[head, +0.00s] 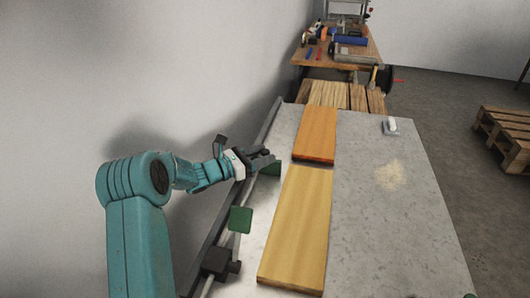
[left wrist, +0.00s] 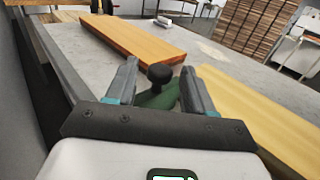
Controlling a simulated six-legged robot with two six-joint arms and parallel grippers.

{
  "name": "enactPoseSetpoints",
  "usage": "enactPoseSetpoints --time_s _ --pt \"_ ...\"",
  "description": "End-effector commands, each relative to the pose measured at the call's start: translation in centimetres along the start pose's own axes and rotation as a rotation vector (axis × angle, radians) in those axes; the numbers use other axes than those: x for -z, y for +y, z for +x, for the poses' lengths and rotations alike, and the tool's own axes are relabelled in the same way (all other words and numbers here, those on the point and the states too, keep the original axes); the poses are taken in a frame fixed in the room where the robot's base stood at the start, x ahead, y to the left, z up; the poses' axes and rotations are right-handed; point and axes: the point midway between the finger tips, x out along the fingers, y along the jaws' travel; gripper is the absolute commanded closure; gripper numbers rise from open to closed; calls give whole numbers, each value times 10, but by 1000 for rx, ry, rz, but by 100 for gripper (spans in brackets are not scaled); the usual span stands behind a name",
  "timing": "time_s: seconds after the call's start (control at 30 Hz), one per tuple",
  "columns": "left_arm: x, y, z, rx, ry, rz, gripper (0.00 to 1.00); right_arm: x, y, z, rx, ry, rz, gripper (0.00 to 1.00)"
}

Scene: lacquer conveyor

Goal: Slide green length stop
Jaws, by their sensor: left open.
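A green length stop (head: 270,168) sits at the left edge of the grey table, partly hidden by my left gripper (head: 264,157). In the left wrist view the green stop (left wrist: 160,98) carries a black knob (left wrist: 159,75). The knob shows between the two fingers of my left gripper (left wrist: 158,90), which is open; I cannot tell whether either finger touches it. A second green plate (head: 240,219) stands nearer on the rail side, beside a black block (head: 217,260). My right gripper is not in view.
An orange-brown board (head: 315,134) and a pale yellow board (head: 297,228) lie end to end on the grey table (head: 360,220). A wall runs along the left.

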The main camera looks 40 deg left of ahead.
Motion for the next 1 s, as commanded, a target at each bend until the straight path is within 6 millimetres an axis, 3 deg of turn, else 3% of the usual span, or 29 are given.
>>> enactPoseSetpoints --time_s 0.13,0.4,0.57,1.0 --pt "0 0 13 1 0 0 47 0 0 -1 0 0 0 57" --pt "0 2 15 0 0 0 47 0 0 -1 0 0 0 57" --pt "0 3 16 0 0 0 100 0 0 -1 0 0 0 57" --pt "2 1 17 3 1 -1 100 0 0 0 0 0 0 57"
